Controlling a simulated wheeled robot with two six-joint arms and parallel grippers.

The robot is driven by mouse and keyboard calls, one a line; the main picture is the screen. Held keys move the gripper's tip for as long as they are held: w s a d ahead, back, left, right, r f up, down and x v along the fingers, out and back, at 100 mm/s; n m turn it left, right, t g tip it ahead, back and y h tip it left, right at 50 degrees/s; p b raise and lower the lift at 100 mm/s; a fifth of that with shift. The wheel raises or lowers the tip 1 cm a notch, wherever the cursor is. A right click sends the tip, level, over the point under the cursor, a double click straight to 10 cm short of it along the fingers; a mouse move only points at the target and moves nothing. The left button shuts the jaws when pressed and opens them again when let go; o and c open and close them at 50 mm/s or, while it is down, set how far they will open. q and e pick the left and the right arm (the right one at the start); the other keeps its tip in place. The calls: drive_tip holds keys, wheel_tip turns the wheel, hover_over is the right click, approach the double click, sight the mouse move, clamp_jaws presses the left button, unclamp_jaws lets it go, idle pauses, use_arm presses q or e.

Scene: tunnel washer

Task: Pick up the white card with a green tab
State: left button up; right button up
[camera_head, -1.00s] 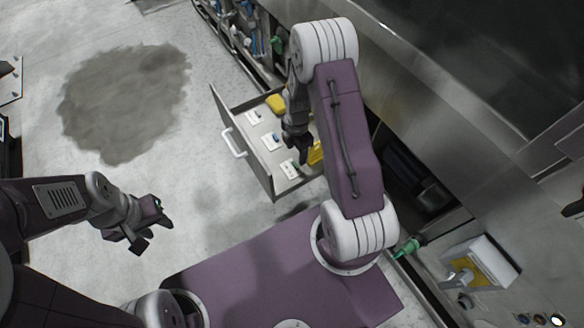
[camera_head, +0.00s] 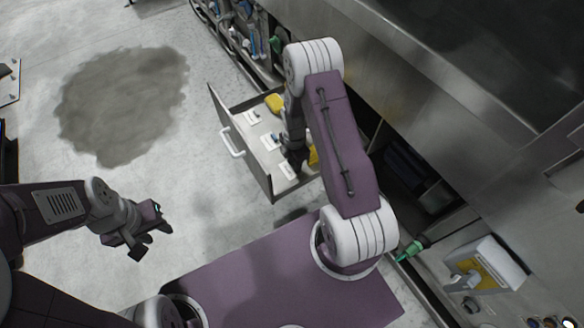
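The open drawer (camera_head: 238,139) holds three small white cards in a row. The nearest white card (camera_head: 287,171) lies flat at the drawer's near end; its tab is now mostly hidden by my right gripper, but it looked green earlier. The middle white card (camera_head: 268,144) has a blue tab. The far white card (camera_head: 252,118) has a small tab whose colour I cannot make out. My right gripper (camera_head: 297,165) points down inside the drawer, over the nearest card's right edge; its fingers are too dark to tell open from shut. My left gripper (camera_head: 154,240) is open and empty above the floor.
Yellow objects lie in the drawer: one at the far end (camera_head: 274,102), another (camera_head: 314,156) beside my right gripper. The drawer's front wall and handle (camera_head: 232,143) face left. A steel machine stands right. Grey floor left of the drawer is clear, with a dark stain (camera_head: 122,103).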

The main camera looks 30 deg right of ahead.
clamp_jaws()
wheel_tip(320, 180, up, 10)
drive_tip(key=p, duration=0.3)
